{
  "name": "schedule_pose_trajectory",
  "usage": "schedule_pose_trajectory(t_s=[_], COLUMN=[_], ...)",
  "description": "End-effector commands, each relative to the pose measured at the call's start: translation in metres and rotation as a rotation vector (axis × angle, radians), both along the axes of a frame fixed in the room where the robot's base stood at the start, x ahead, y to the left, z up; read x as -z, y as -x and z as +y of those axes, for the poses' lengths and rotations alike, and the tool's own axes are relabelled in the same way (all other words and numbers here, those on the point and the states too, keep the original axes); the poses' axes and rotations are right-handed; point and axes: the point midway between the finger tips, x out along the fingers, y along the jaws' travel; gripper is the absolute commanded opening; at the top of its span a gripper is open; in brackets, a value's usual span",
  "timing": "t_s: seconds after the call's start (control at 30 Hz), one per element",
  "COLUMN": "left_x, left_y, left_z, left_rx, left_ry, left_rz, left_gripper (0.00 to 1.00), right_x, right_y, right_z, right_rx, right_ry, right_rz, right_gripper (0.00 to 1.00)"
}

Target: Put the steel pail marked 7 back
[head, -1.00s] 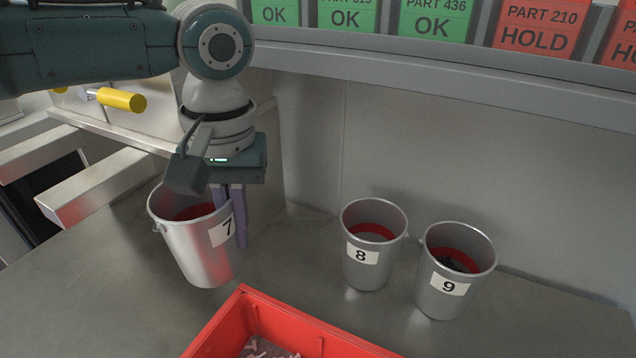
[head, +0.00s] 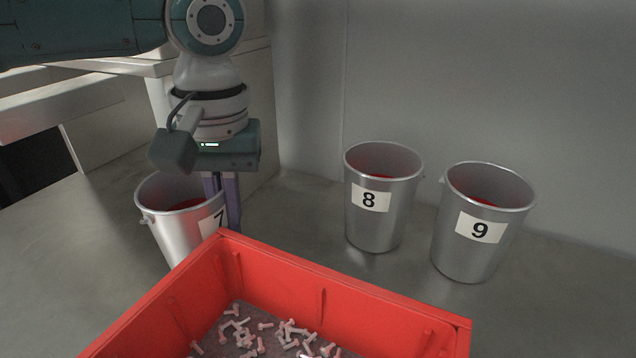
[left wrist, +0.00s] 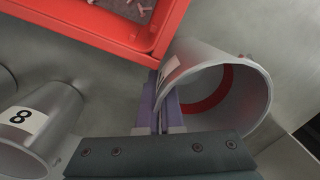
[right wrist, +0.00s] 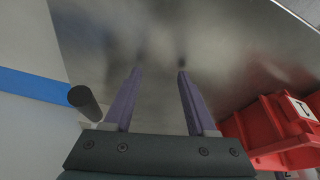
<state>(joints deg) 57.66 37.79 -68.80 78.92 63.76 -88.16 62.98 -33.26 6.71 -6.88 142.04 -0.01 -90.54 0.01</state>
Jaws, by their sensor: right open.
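The steel pail marked 7 (head: 172,228) is at the left in the head view, with a red band inside. Its lower front is hidden behind the red bin, so I cannot tell whether its base touches the table. My left gripper (head: 226,215) points down at the pail's right rim. In the left wrist view its fingers (left wrist: 160,105) are close together on the wall of pail 7 (left wrist: 250,90), whose mouth opens to the right. My right gripper (right wrist: 154,72) is open and empty above a grey metal surface, seen only in the right wrist view.
Pails marked 8 (head: 375,225) and 9 (head: 465,254) stand to the right on the steel table (head: 300,200). A red bin (head: 370,300) holding pale bolts is in front, close to pail 7. Red bins (right wrist: 275,125) and a blue strip (right wrist: 35,86) show in the right wrist view.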

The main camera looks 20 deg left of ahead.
Motion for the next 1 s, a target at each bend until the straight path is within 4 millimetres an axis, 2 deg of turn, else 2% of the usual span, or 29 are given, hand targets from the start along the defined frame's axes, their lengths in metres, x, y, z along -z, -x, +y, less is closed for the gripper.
schedule_pose_trajectory(t_s=[0.3, 0.5, 0.6, 0.87, 1.0], left_x=[0.001, 0.001, 0.001, -0.001, -0.019], left_y=[0.0, 0.0, 0.0, 0.0, -0.001], left_z=[0.0, 0.0, 0.0, 0.0, -0.001], left_rx=[0.0, 0.0, 0.0, 0.0, -0.001], left_ry=[0.0, 0.0, 0.0, 0.0, 0.001], left_rz=[0.001, 0.0, 0.0, -0.001, -0.002], left_gripper=[0.0, 0.25, 0.33, 0.33, 0.33], right_x=[-0.003, -0.003, -0.003, -0.002, -0.008], right_y=[0.0, 0.0, 0.0, 0.0, 0.0], right_z=[0.0, -0.001, -0.001, -0.001, -0.001], right_rx=[-0.001, -0.002, -0.003, -0.004, -0.004], right_ry=[0.001, 0.004, 0.005, 0.005, 0.005], right_rz=[-0.001, -0.002, -0.002, -0.002, -0.002], right_gripper=[0.57, 0.57, 0.57, 0.57, 0.57])
